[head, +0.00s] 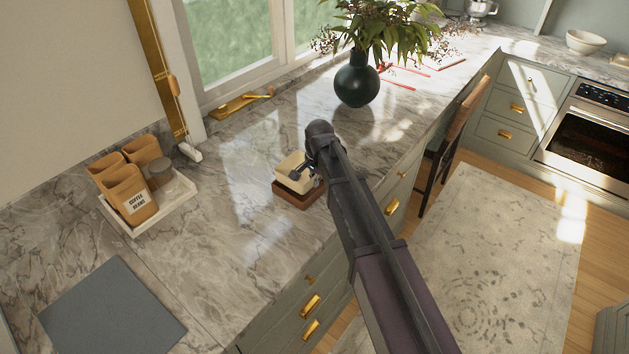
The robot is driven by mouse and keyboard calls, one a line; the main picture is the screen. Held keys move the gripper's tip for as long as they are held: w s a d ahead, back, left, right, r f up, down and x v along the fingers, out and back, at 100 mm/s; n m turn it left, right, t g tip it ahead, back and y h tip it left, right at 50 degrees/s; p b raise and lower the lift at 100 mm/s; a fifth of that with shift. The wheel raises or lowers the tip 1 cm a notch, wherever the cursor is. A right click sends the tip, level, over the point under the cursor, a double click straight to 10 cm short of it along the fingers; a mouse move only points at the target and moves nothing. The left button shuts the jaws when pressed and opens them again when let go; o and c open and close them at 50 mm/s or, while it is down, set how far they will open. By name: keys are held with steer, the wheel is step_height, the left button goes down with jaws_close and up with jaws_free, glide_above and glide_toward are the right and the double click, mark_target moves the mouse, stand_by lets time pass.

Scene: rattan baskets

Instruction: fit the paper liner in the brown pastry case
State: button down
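The cream paper liner (291,174) is a small open box near the middle of the counter. It stands directly over the low brown pastry case (296,197), and its upper part shows above the case's rim. I cannot tell whether its base is inside the case or just above it. My gripper (311,178) is at the liner's right side, with its dark fingers at or against the liner's right wall. My arm hides the right side of both things and most of the fingers, so their grip does not show clearly.
A dark green vase (357,80) with leafy stems stands behind.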

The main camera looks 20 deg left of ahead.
steer(key=shift+f+b, duration=0.85)
steer(key=shift+f, duration=0.05)
stand_by(0.4)
steer(key=c, duration=0.7)
jaws_free()
steer(key=shift+r, duration=0.2)
